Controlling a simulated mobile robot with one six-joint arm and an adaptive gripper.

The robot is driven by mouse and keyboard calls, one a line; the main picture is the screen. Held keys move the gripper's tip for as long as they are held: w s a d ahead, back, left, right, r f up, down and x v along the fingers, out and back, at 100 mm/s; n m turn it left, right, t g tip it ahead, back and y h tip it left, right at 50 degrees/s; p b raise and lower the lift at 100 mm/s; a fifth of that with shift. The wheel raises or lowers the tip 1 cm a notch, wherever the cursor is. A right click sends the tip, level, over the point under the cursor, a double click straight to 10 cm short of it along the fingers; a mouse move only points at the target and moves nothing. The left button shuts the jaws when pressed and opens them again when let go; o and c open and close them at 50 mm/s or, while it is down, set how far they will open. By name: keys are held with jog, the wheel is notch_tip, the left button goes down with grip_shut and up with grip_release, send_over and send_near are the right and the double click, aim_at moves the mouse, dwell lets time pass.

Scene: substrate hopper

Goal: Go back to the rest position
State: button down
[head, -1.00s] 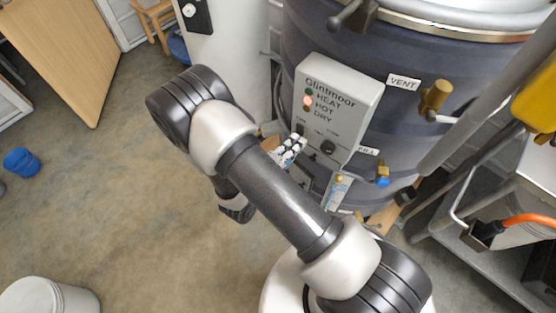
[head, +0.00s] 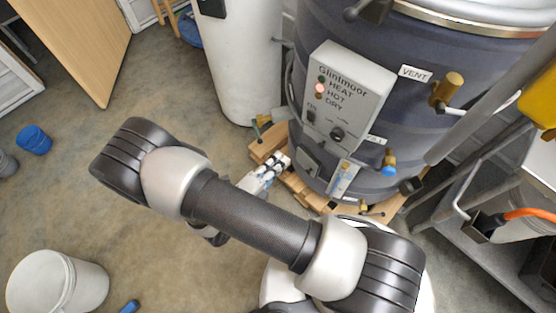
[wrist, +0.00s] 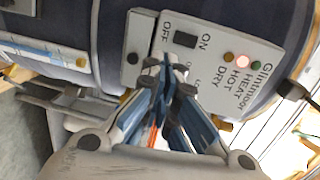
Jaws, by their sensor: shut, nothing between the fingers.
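My gripper (head: 270,170) is shut and empty. In the head view it is small, below and left of the grey Glintmoor control panel (head: 376,82), with the wooden pallet (head: 262,146) behind it. My forearm crosses the middle of that view. In the wrist view my gripper's blue-grey fingers (wrist: 165,85) meet in front of the panel (wrist: 262,28), hiding part of it. The panel's HOT lamp (head: 320,89) glows pinkish. The ON/OFF switch (wrist: 185,40) shows in the wrist view; I cannot tell its setting.
The dark drum (head: 420,110) stands on the pallet, with a VENT valve (head: 447,88) and a blue-tipped valve (head: 389,165). A white cylinder (head: 240,65) stands behind. A white bucket (head: 85,285) is at lower left. Floor on the left is mostly clear.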

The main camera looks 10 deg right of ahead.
dwell(0.3)
jog(key=s+d+r+m+g+y, duration=0.1)
jog(key=s+d+r+m+g, duration=0.2)
jog(key=r+m, duration=0.4)
jog(key=s+d+r+m+g+y, duration=0.1)
jog(key=d+r+m+g, duration=0.3)
jog(key=m, duration=0.5)
jog(key=s+d+r+m+g+y, duration=0.1)
jog(key=s+d+r+m+g, duration=0.1)
jog(key=r+m+g, duration=0.45)
jog(key=s+r+m+t+y, duration=0.3)
jog(key=r+m, duration=0.3)
jog(key=m, duration=0.5)
jog(key=s+a+r+m+t+y, duration=0.1)
jog(key=s+r+m+t+y, duration=0.3)
jog(key=m, duration=0.6)
notch_tip(320, 180, up, 4)
jog(key=y, duration=0.2)
jog(key=shift+a+f+m+y, duration=0.25)
jog(key=shift+a+m+y, duration=0.05)
jog(key=shift+m, duration=0.05)
